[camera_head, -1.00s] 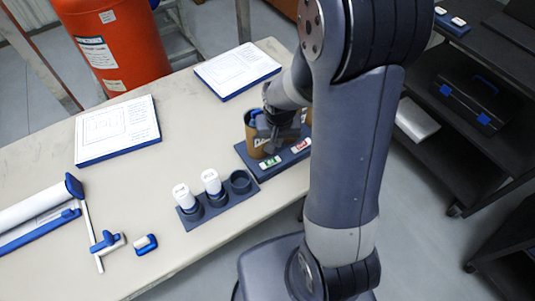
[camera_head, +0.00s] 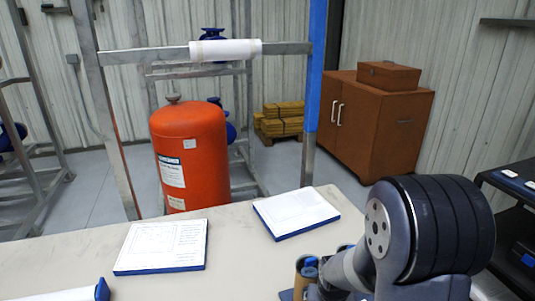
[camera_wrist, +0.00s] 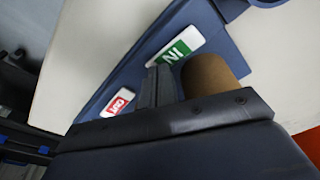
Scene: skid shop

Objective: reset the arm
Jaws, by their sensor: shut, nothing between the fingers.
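My gripper (camera_wrist: 160,85) shows in the wrist view with its fingers shut and nothing between them. In the head view my arm (camera_head: 425,235) reaches down at the lower right. The fingertips are cut off or hidden there.
Two blue-edged documents (camera_head: 160,246) (camera_head: 296,212) lie on the pale table (camera_head: 225,265). An orange tank (camera_head: 190,155) and a metal frame with a blue post (camera_head: 317,80) stand behind it. A brown cabinet (camera_head: 375,125) is at the back right, a dark shelf (camera_head: 510,180) at the right edge.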

